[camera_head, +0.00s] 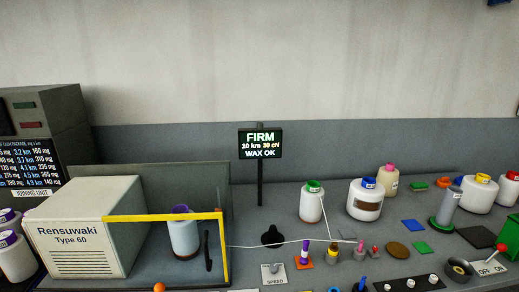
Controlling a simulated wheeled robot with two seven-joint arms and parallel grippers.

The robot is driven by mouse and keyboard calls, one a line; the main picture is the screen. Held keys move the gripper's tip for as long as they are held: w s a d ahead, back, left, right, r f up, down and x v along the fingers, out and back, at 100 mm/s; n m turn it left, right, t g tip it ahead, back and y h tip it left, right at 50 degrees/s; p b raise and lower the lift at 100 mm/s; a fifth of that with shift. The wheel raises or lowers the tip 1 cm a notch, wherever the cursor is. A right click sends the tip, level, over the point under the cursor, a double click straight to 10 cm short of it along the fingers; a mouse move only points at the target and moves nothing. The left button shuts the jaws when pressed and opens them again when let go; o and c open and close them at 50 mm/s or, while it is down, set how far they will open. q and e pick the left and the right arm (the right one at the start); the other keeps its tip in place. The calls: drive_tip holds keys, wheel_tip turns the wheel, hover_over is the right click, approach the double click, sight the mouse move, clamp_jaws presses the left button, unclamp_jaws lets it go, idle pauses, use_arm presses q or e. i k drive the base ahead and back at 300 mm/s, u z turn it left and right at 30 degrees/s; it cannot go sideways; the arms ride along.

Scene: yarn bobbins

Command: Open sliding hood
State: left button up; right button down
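A beige boxy housing marked "Rensuwaki Type 60" (75,258) stands at the left of the bench, with vent slots low on its front. A yellow frame (165,217) runs right from its top edge and then down at the right. Behind or inside this frame stands a white bobbin with a purple top (183,235). A dark upright handle-like bar (208,251) shows to the bobbin's right. I cannot tell from this view which part is the sliding hood, or whether a clear panel fills the frame. Neither of my grippers is in view.
A small display (261,144) on a post reads FIRM and WAX OK. A thread runs from the frame to a white bobbin with a green top (312,204). Several bobbins and coloured pads stand at the right. A speed knob (274,269) sits at the front.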

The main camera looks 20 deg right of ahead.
sight(218, 215)
drive_tip(key=k, duration=1)
drive_tip(key=z, duration=1.7)
drive_tip(key=i, duration=1.45)
drive_tip(key=u, duration=1.35)
